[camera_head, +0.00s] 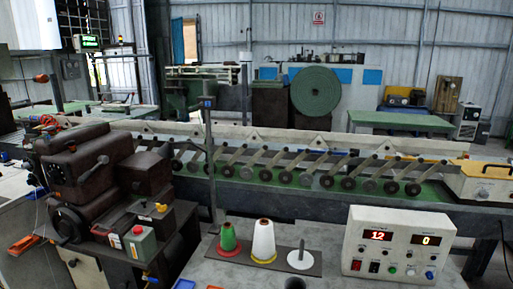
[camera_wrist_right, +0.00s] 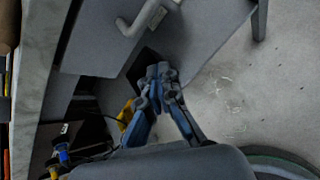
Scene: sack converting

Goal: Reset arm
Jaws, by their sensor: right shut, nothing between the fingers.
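My right gripper (camera_wrist_right: 160,72) shows in the right wrist view with its blue-and-grey fingers together at the tips and nothing between them. It hangs over the concrete floor (camera_wrist_right: 235,100), beside a grey cabinet-like surface with a pale bent handle (camera_wrist_right: 138,20). I cannot tell whether the fingertips touch that surface. Neither gripper shows in the head view, and my left gripper is in no view.
In the head view a grey table holds a green cone (camera_head: 228,238), a white cone (camera_head: 263,241), an empty white spindle (camera_head: 300,257) and a control box (camera_head: 398,245). A dark machine (camera_head: 85,165) stands left. A long roller line (camera_head: 300,165) runs behind.

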